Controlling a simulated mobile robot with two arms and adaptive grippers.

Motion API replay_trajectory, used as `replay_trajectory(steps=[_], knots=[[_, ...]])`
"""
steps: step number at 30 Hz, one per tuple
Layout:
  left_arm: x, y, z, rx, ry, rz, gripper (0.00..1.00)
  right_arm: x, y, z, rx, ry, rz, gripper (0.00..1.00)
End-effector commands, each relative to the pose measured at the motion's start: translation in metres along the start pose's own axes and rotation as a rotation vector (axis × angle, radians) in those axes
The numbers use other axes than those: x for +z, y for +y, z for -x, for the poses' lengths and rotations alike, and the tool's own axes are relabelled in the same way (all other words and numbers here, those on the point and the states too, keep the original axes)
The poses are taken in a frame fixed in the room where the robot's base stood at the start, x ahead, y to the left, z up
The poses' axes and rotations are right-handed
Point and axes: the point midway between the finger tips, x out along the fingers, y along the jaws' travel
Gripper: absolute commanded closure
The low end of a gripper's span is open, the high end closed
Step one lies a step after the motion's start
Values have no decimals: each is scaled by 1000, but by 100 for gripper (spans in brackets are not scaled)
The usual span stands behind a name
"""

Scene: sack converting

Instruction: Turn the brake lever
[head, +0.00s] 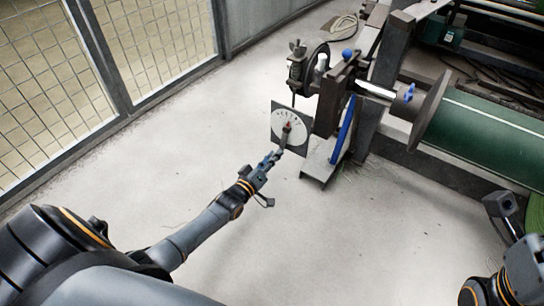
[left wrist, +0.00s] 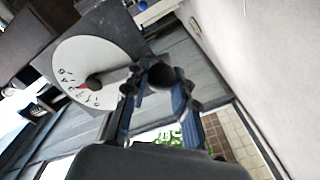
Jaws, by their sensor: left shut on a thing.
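The brake lever (head: 285,135) is a short dark arm on the hub of a square plate with a white round dial (head: 279,123), left of the machine frame in the head view. The dial with its red mark also shows in the left wrist view (left wrist: 91,58). My left gripper (head: 274,157) is shut on the outer end of the lever. In the left wrist view the lever's round dark end (left wrist: 162,76) sits between the two fingers. My right arm (head: 522,268) shows at the lower right; its fingertips do not show.
A large green roll (head: 480,130) lies further right. A mesh fence (head: 150,40) runs along the left. The grey floor between is clear.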

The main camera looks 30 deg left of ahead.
Motion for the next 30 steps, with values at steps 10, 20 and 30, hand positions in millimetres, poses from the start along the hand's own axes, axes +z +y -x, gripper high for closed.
replay_trajectory(steps=[10,20,30], knots=[[0,0,0,0,-1,-1,50,0,0,1,0,-2,0,100],[1,-1,8,-1,-2,-1,50,0,0,2,1,-5,1,100],[1,-1,72,-2,-3,0,50,0,0,1,1,-3,0,100]])
